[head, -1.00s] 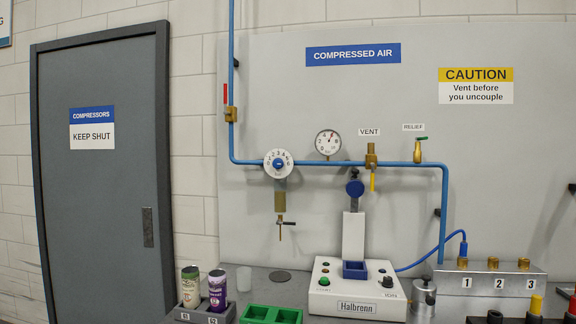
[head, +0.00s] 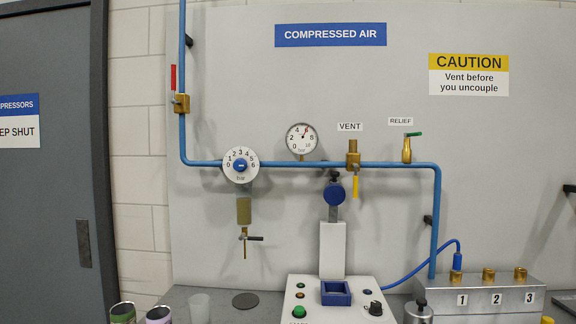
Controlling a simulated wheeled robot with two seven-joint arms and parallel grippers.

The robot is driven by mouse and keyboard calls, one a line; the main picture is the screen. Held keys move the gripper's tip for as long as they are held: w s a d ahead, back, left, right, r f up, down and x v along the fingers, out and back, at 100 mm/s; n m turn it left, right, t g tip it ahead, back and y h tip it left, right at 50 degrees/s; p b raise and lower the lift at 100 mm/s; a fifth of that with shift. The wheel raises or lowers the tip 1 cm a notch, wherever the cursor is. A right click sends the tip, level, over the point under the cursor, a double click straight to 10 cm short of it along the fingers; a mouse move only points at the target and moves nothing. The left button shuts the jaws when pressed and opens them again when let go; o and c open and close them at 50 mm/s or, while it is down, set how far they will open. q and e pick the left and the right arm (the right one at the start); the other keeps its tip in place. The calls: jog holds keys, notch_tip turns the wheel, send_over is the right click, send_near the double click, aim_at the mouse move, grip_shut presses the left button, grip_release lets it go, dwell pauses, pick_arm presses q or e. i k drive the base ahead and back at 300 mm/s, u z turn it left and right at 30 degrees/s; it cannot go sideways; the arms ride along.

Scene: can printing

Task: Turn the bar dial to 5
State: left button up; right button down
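The bar dial (head: 241,152) is a white disc numbered 0 to 6 with a blue knob (head: 240,166) at its centre, mounted on the blue air pipe. The mark showing its setting is too small to read. To its right a round pressure gauge (head: 301,140) stands on the pipe, its needle pointing up and slightly right, between 4 and 6. Neither of my grippers shows in the head view.
Below the dial hangs a filter bowl (head: 244,210) with a small drain tap. A white press (head: 333,250) stands on the bench to the right. Brass vent (head: 353,153) and relief (head: 406,150) valves sit farther along the pipe. Two cans (head: 123,312) show at the bottom left.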

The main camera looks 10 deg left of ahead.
aim_at(240, 164)
jog(key=z, duration=0.15)
jog(key=i, duration=0.85)
jog(key=u, duration=0.15)
